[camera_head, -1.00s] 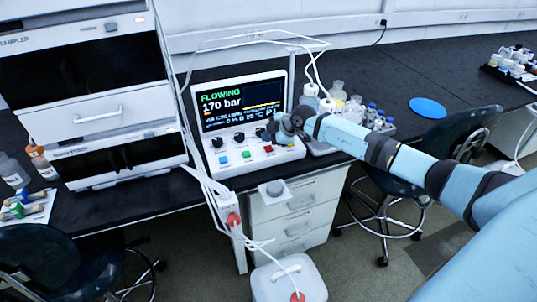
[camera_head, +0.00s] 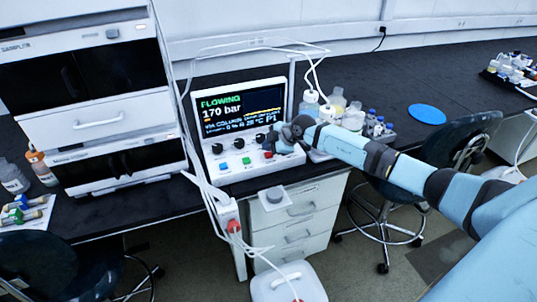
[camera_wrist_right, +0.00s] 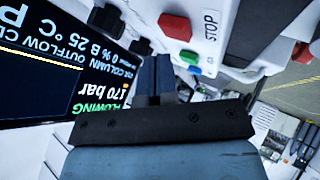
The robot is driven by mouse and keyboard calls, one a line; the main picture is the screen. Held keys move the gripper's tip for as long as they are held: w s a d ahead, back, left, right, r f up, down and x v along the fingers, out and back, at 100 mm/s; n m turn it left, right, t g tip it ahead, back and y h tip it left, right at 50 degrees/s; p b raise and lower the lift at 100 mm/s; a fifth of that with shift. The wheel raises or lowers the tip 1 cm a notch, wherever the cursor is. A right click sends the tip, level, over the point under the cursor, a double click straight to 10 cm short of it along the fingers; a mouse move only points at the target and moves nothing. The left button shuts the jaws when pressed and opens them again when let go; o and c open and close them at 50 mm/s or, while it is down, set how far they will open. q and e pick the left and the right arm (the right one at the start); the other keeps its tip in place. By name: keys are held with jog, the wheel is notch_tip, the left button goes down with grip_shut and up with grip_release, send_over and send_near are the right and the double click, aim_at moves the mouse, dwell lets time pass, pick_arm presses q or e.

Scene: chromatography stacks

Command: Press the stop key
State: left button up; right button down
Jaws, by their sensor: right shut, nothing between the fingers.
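The white control unit (camera_head: 237,172) stands on the bench with its screen (camera_head: 240,110) reading FLOWING, 170 bar. On its sloped front are a blue key (camera_head: 224,165), a green key (camera_head: 246,160) and a red key (camera_head: 268,154). In the right wrist view the red key (camera_wrist_right: 175,27) sits beside the STOP label (camera_wrist_right: 210,25). My right gripper (camera_head: 274,142) is shut and empty, just above and behind the red key in the head view. Its fingers (camera_wrist_right: 155,66) point toward the knob and key area; the gap to the surface cannot be judged. My left gripper is not in view.
Black knobs (camera_head: 218,148) line the panel below the screen. Bottles (camera_head: 336,100) stand in a tray right of the unit. White tubing (camera_head: 205,190) runs down its left side. A stacked instrument (camera_head: 95,125) stands at left. The bench beyond a blue disc (camera_head: 427,113) is mostly clear.

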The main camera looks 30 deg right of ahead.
dwell(0.3)
dwell(0.7)
jog(key=shift+f+p, duration=0.4)
